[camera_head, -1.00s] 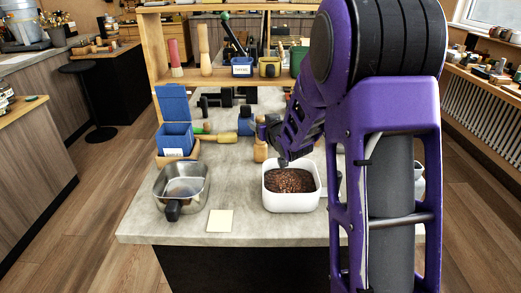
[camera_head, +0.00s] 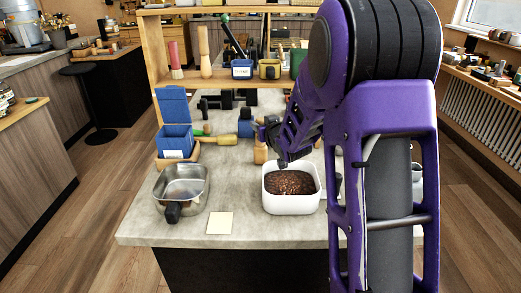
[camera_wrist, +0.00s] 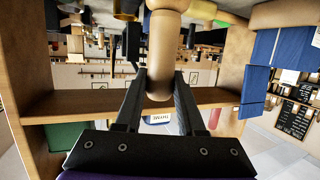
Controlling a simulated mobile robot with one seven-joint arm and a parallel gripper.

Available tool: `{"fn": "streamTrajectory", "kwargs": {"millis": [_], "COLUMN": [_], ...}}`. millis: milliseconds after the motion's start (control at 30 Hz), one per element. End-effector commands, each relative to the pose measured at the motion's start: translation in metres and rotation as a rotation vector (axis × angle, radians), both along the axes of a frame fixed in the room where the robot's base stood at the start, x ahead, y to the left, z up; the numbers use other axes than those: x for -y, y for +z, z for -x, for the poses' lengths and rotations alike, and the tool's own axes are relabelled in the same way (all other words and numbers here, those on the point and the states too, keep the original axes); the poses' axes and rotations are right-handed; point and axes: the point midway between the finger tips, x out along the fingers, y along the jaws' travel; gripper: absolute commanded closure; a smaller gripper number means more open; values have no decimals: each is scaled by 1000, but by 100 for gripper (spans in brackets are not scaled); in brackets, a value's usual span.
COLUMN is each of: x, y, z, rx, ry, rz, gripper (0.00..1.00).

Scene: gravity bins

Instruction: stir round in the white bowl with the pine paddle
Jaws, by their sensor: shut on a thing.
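The white bowl (camera_head: 292,204) stands on the counter, with loose dark brown stuff (camera_head: 291,182) in it. My gripper (camera_head: 267,131) is behind the bowl and higher, just left of its middle. In the wrist view its two dark fingers are shut on a pale wooden handle with a rounded end, the pine paddle (camera_wrist: 163,55). The paddle runs out of the top of that view, so its far end is hidden there. In the head view a pale wooden piece (camera_head: 260,155) shows below my gripper, behind the bowl's back left corner. I cannot tell whether it is the paddle.
A steel pan (camera_head: 181,184) with a dark handle stands left of the bowl. A pale square card (camera_head: 220,223) lies between them near the front edge. Blue bins (camera_head: 175,138) stand at the back left. A wooden shelf (camera_head: 215,84) crosses behind. My arm hides the counter's right side.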

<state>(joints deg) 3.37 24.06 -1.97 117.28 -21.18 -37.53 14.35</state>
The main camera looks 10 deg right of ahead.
Motion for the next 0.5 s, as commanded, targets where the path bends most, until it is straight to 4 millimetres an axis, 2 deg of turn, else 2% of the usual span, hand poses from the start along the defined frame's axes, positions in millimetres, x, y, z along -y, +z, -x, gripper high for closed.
{"fn": "streamTrajectory", "kwargs": {"millis": [500], "x": [0], "y": [16], "z": [0], "rx": [2], "ry": [0], "rz": [0], "gripper": [100]}}
